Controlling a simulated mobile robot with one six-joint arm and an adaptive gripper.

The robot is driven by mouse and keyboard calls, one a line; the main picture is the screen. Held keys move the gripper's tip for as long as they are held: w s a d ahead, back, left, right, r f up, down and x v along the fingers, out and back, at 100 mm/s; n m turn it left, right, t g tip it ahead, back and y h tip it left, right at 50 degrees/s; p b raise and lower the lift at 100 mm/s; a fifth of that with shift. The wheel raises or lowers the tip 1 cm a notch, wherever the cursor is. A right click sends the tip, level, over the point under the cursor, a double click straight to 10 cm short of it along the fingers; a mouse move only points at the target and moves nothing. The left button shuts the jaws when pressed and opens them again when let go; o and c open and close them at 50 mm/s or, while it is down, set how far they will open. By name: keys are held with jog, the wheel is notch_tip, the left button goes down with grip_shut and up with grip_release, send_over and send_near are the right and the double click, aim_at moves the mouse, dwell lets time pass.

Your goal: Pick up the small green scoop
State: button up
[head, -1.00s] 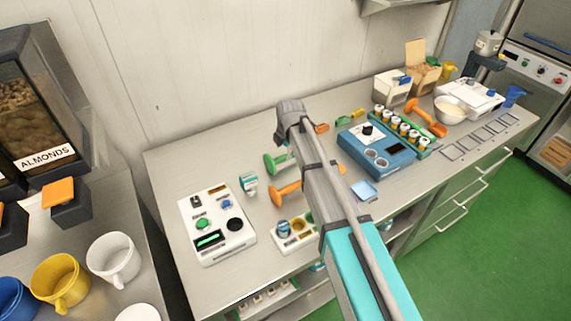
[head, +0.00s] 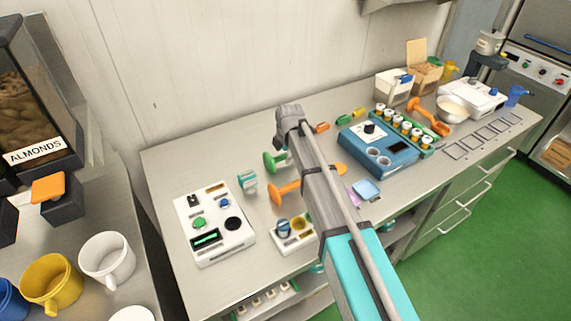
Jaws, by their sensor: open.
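A small green scoop-like piece (head: 274,162) with a rounded end lies on the steel bench, left of my arm. Its right part runs behind the arm, so its full shape is hidden. A smaller green piece (head: 345,118) lies farther back, right of the arm; its shape is too small to tell. My gripper (head: 281,141) is at the far end of my arm, in the picture just above the green scoop-like piece. It is open and seen from behind, with its fingertips mostly hidden. I see nothing held in it.
An orange scoop-like piece (head: 285,189) and a white panel device (head: 213,226) are nearby. A blue machine (head: 378,154) and a row of jars (head: 409,127) stand right. A wall (head: 220,60) closes the back. The bench's back left (head: 190,160) is clear.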

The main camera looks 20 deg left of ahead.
jog(key=shift+w+a+f+b, duration=0.15)
jog(key=shift+f+b, duration=0.35)
jog(key=shift+f, duration=0.3)
grip_shut()
